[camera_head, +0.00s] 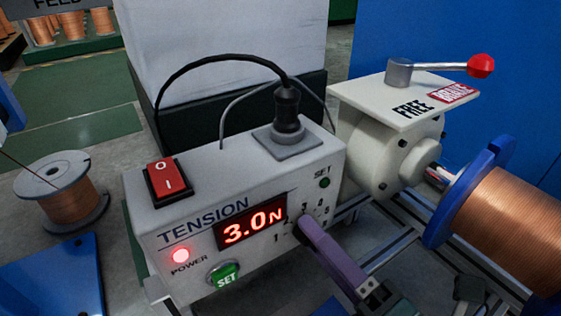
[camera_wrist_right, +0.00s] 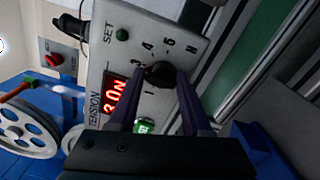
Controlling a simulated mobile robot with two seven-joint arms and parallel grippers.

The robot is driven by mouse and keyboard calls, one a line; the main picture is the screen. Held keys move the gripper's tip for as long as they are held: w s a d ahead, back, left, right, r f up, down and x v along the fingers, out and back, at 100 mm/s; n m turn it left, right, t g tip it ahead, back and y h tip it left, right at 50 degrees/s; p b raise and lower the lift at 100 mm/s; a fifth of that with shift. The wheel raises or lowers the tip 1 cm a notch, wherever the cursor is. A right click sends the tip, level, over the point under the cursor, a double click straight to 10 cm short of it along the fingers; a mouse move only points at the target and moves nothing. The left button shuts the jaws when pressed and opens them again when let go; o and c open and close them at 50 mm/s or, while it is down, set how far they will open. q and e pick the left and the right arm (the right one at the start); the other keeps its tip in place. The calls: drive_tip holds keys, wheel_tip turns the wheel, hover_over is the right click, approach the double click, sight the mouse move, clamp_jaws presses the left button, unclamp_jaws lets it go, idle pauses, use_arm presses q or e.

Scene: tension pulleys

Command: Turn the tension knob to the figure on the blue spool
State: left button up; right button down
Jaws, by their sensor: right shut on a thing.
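The tension box (camera_head: 215,170) is light grey, with a red display (camera_head: 251,226) reading 3.0N and a round numbered scale. My right gripper (camera_head: 306,228) reaches the scale from the lower right in the head view. In the right wrist view its purple fingers (camera_wrist_right: 160,80) are shut on the dark tension knob (camera_wrist_right: 160,73), one on each side. The fingers hide most of the knob in the head view. The blue spool (camera_head: 480,185), wound with copper wire, is at the right edge; I see no figure on its visible part. My left gripper is not in view.
A black plug (camera_head: 287,108) stands on top. A FREE/BRAKE unit (camera_head: 395,150) with a red-tipped lever (camera_head: 480,66) stands behind right.

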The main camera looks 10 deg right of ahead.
drive_tip(key=shift+s+d+f+m, duration=0.15)
drive_tip(key=shift+f+m, duration=0.35)
drive_tip(key=c, duration=0.5)
unclamp_jaws()
drive_tip(key=shift+r, duration=0.1)
drive_tip(key=shift+r, duration=0.2)
drive_tip(key=r+p, duration=0.6)
drive_tip(key=r, duration=0.1)
drive_tip(key=w+a+r+p, duration=0.1)
drive_tip(key=r+p, duration=0.2)
drive_tip(key=shift+r, duration=0.4)
drive_tip(key=r+p, duration=0.2)
drive_tip(key=r, duration=0.1)
drive_tip(key=r+p, duration=0.2)
drive_tip(key=r, duration=0.1)
drive_tip(key=s+d+r+p, duration=0.1)
drive_tip(key=r+p, duration=0.2)
